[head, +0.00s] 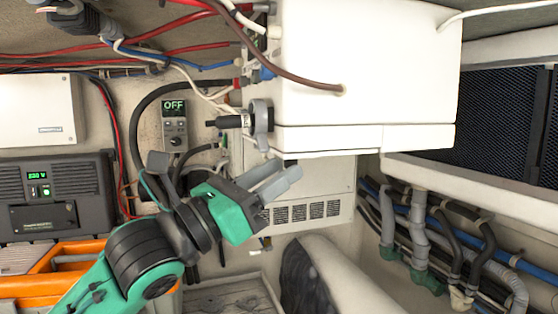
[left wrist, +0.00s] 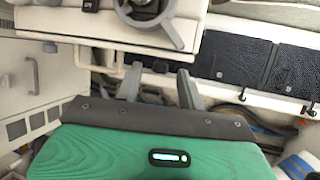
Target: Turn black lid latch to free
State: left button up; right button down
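A white box (head: 365,65) with a seam near its lower edge fills the upper middle of the head view. A fitting with a black handle and grey ring (head: 262,116) sits on its left face near the seam; it looks like the latch. In the left wrist view its grey ring and lever (left wrist: 155,14) show at the top, partly cut off. My left gripper (head: 284,170) is open and empty, below the fitting and just under the box's lower edge. My right gripper is out of view.
A grey control panel reading OFF (head: 174,122) hangs on the wall left of the box. Cables cross above my left arm. A dark unit (head: 55,195) and an orange case (head: 60,262) stand at the left. Pipes (head: 440,235) run along the right wall.

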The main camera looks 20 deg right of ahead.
pick_arm(q)
jog(key=shift+w+d+r, duration=0.15)
jog(key=shift+d+r, duration=0.05)
jog(key=shift+d, duration=0.25)
grip_shut()
